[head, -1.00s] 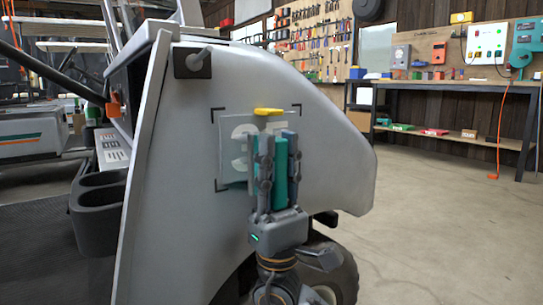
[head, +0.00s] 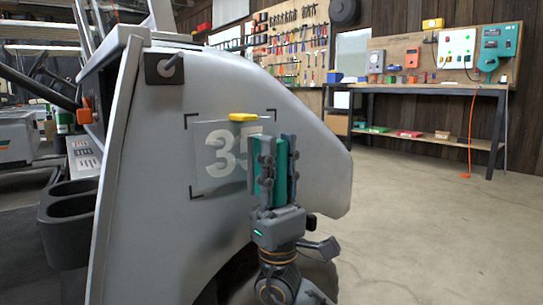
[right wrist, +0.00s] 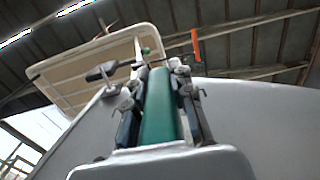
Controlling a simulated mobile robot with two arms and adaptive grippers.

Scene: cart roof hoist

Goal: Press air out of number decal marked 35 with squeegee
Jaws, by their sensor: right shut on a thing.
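The number decal marked 35 (head: 205,178) is a pale square on the light grey cart panel. The 3 shows whole, and the lower part of the 5 is hidden behind my right gripper. My right gripper (head: 275,168) stands upright in front of the decal's right part, shut on a teal squeegee (head: 292,178). The squeegee also shows between the fingers in the right wrist view (right wrist: 160,110). Whether it touches the decal I cannot tell. My left gripper is not in view.
A yellow piece (head: 243,117) sits at the decal's top edge, and black corner marks frame the decal. A black knob mount (head: 164,68) juts out at the panel's upper left. Black cup holders (head: 68,215) stand at left. Open floor (head: 430,220) lies to the right.

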